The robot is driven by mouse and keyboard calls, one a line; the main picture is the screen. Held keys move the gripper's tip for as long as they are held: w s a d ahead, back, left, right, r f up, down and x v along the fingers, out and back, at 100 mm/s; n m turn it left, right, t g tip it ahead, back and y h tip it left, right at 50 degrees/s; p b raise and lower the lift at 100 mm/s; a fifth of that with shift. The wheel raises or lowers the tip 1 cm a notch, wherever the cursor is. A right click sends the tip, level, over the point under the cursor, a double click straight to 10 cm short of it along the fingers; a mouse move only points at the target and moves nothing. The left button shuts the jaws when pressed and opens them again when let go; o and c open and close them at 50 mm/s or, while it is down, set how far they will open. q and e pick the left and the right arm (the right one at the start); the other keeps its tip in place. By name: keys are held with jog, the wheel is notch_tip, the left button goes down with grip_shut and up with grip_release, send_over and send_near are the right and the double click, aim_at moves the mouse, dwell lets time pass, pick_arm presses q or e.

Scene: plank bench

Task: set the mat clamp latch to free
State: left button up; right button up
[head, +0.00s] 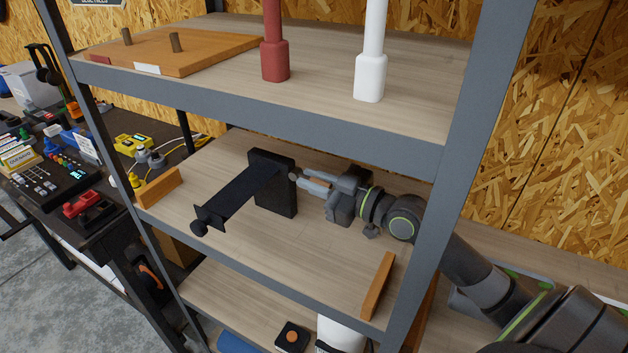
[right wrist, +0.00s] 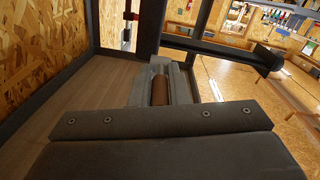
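On the middle shelf, a black fixture, which I take for the mat clamp latch, has an upright block (head: 277,196). The bar also shows there (right wrist: 215,47). My left gripper is not in view.
The upper shelf (head: 215,95) holds a wooden board (head: 190,50), a red post (head: 275,60) and a white post (head: 370,75). Orange blocks (head: 160,187) (head: 378,286) lie near the middle shelf's ends. A grey upright (head: 455,160) stands close to my right arm.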

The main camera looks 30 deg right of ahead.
grip_shut()
jog(key=shift+r+p, duration=0.25)
jog(key=shift+p, duration=0.25)
jog(key=g+h+p, duration=0.1)
jog(key=p, duration=0.1)
jog(key=r+g+h+p, duration=0.1)
jog(key=g+p, duration=0.1)
jog(key=p, duration=0.1)
jog(key=r+g+p, duration=0.1)
jog(key=p, duration=0.2)
jog(key=shift+w+a+r+g+h, duration=0.1)
jog(key=shift+w+g+h, duration=0.1)
jog(key=shift+g+h, duration=0.2)
jog(key=shift+w+g+h+p, duration=0.1)
jog(key=shift+g+h+p, duration=0.2)
jog(key=shift+g+p, duration=0.55)
